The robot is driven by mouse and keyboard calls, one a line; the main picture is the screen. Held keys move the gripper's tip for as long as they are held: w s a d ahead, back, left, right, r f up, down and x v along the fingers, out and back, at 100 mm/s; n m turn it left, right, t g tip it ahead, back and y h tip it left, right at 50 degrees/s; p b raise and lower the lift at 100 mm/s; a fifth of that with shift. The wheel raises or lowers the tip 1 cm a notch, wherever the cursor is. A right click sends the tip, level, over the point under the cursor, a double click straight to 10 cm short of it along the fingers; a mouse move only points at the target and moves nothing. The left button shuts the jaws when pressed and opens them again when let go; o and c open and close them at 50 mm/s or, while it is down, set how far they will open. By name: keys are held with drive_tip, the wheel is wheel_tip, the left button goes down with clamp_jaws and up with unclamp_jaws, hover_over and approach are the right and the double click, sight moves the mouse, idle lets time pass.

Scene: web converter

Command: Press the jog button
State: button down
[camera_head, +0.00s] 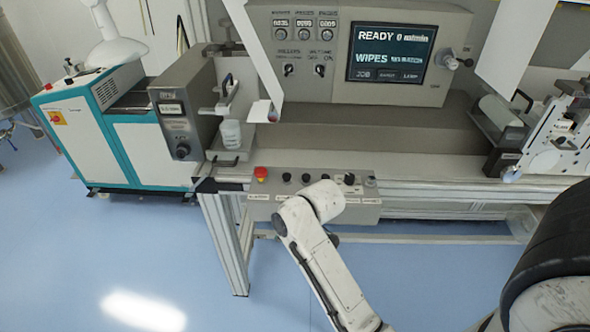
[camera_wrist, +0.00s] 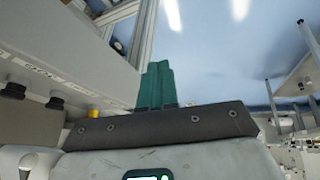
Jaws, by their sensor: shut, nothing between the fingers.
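A grey button box (camera_head: 262,208) runs along the front of the machine. It carries a red mushroom button (camera_head: 261,173), several small black controls (camera_head: 287,177) and a grey one (camera_head: 371,181) at the right end. The labels are too small to read, so I cannot tell which is the jog button. My white arm reaches up in front of the box and hides part of it; my fingers do not show there. In the wrist view my gripper (camera_wrist: 158,80) has teal fingers together, empty. Black knobs (camera_wrist: 55,103) and a yellow piece (camera_wrist: 93,113) are left of them, apart from the fingertips.
A screen (camera_head: 391,53) reading "READY" and a row of counters stand above the box. A white and teal cabinet (camera_head: 150,140) is at the left. Metal frame legs (camera_head: 225,245) stand below. The blue floor (camera_head: 90,250) is open in front.

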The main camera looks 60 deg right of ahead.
drive_tip(key=w+d+r+n+t+h+p, duration=0.1)
drive_tip(key=d+r+p, duration=0.1)
drive_tip(key=d+r, duration=0.5)
drive_tip(key=d+r+t+h+p, duration=0.1)
drive_tip(key=d+r+h+p, duration=0.1)
drive_tip(key=d+r, duration=0.6)
drive_tip(key=d, duration=0.4)
drive_tip(key=shift+w+d+r+n+t, duration=0.2)
drive_tip(key=shift+w+d+n+t, duration=0.1)
drive_tip(key=shift+w+d+n, duration=0.1)
drive_tip(key=shift+f, duration=0.1)
drive_tip(key=b, duration=0.7)
hover_over(308, 178)
wheel_tip(308, 178, down, 7)
drive_tip(key=shift+r, duration=0.1)
drive_tip(key=shift+f, duration=0.9)
drive_tip(key=shift+f, duration=0.1)
drive_tip(key=shift+f, duration=0.35)
